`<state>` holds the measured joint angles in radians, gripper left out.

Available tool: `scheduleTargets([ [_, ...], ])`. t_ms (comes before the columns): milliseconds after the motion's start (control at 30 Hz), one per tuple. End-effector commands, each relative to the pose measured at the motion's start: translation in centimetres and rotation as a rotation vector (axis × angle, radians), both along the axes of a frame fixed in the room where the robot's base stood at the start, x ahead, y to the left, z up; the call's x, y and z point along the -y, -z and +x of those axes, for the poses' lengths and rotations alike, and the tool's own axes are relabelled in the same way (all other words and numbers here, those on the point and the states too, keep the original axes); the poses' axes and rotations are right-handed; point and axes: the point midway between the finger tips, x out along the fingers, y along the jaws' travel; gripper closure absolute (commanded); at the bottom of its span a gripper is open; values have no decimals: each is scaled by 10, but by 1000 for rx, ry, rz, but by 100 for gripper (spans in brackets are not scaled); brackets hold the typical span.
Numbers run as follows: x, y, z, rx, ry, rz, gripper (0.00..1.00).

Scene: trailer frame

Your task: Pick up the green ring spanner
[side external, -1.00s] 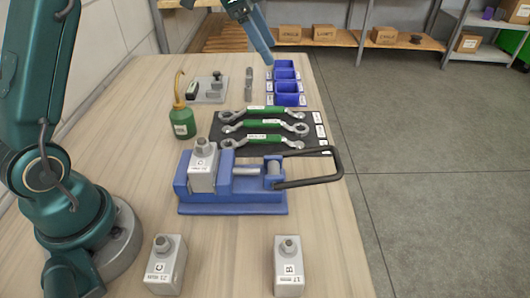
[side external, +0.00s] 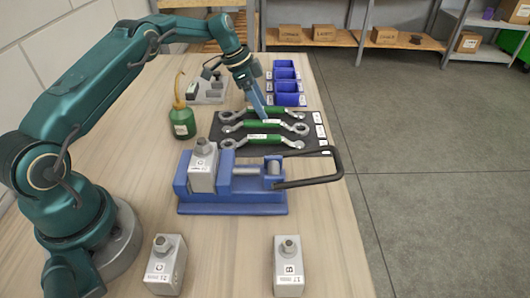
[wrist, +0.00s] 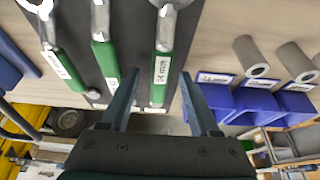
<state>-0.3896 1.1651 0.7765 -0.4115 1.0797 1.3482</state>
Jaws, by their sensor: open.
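Several green-handled ring spanners lie side by side on a black mat (side external: 312,138): a far one (side external: 277,111), a middle one (side external: 277,125) and a near one (side external: 260,140). My gripper (side external: 264,114) points down at the far spanner's handle. In the wrist view, my open jaws (wrist: 159,76) have one finger on each side of that spanner's green handle (wrist: 162,58), whose label reads 24 mm. The middle spanner (wrist: 104,55) and near spanner (wrist: 65,68) lie to the left, outside the jaws. The exact fingertip height above the mat is unclear.
Blue bins (side external: 287,87) stand just beyond the mat, with grey cylinders (wrist: 252,57) beside them. A blue vise (side external: 232,203) holding a grey block stands in front. A green oil can (side external: 182,122) is to the left. Grey blocks C (side external: 165,267) and B (side external: 288,267) stand nearest.

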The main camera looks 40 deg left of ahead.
Motion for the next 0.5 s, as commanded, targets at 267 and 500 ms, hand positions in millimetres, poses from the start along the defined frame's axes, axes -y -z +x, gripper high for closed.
scheduleTargets([
  [267, 1, 4, 1, 2, -1, 1, 38],
  [500, 1, 4, 1, 1, 1, 1, 100],
])
